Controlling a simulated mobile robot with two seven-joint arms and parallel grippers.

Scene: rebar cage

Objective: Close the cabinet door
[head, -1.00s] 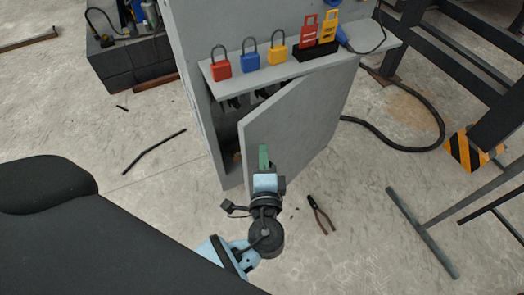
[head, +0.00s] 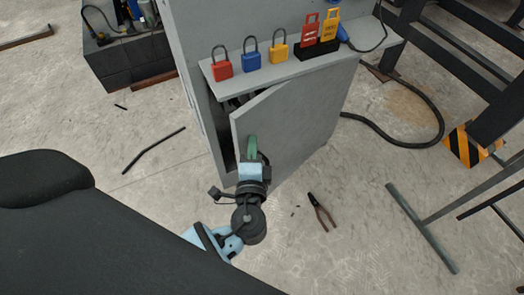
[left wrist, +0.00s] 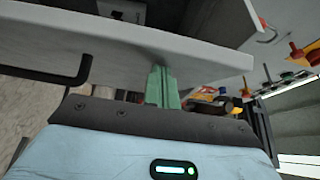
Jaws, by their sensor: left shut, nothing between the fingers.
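The grey cabinet door (head: 290,125) stands partly open, hinged at the right, with its free edge at the left. A dark gap shows between that edge and the grey cabinet (head: 201,100). My left gripper (head: 252,146) has green fingers, shut and empty, against or very near the door's outer face close to its free edge. In the left wrist view the green fingers (left wrist: 162,86) reach up to the pale door panel (left wrist: 120,48); whether they touch it is hard to tell. A black bar-like handle (left wrist: 75,72) shows at the left there. My right gripper is not in view.
Red (head: 222,68), blue (head: 251,60) and yellow (head: 280,52) padlocks stand on the shelf (head: 300,66) above the door. Pliers (head: 321,212) and a thin black rod (head: 152,151) lie on the floor. A black hose (head: 400,145) curls at the right.

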